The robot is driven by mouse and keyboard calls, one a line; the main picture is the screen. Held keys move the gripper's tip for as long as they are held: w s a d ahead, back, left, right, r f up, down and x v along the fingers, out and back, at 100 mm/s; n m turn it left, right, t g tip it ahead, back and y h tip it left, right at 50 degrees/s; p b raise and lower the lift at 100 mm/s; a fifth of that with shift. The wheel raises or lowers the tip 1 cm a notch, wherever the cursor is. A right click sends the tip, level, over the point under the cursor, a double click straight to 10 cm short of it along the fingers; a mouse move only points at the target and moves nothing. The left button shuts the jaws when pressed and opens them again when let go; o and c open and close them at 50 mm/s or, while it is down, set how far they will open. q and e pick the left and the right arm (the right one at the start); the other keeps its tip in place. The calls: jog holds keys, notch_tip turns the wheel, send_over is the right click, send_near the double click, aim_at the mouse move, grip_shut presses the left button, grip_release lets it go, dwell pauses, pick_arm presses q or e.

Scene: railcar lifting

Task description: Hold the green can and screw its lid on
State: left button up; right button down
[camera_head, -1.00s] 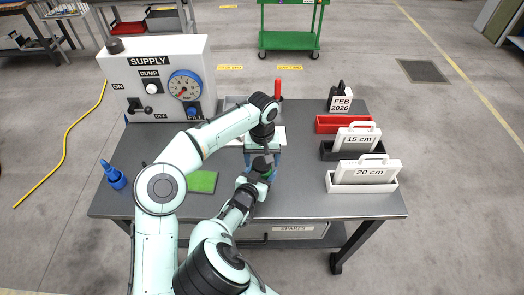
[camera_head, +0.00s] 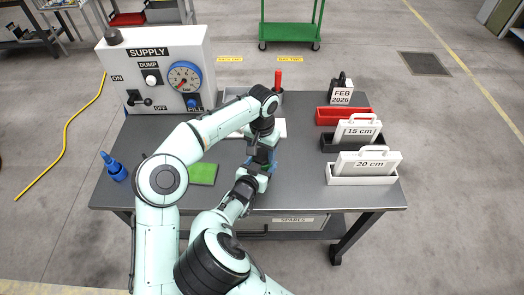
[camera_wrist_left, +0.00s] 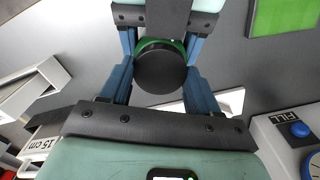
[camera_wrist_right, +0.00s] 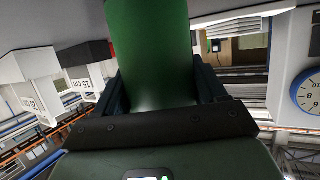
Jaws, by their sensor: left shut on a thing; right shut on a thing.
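The green can (camera_wrist_right: 150,50) stands large between the fingers of my right gripper (camera_wrist_right: 165,85) in the right wrist view. In the left wrist view only its green rim (camera_wrist_left: 150,44) shows, around the edge of the dark round lid (camera_wrist_left: 160,72). The lid sits on top of the can; I cannot tell how tight it is. My left gripper (camera_wrist_left: 160,80) is shut on the lid from above. In the head view my left gripper (camera_head: 263,152) points down over my right gripper (camera_head: 255,172), and both hide most of the can and lid.
A supply box (camera_head: 157,72) with a gauge stands at the back left. Red (camera_head: 340,117), black (camera_head: 346,146) and white (camera_head: 362,179) trays line the right. The front right of the table is clear.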

pick_arm(q)
jog(key=m, duration=0.4)
jog(key=shift+d, duration=0.1)
jog(key=m, duration=0.4)
jog(key=o, duration=1.2)
jog(key=shift+c, duration=0.2)
jog(key=shift+r, duration=2.3)
jog(key=shift+c, duration=0.5)
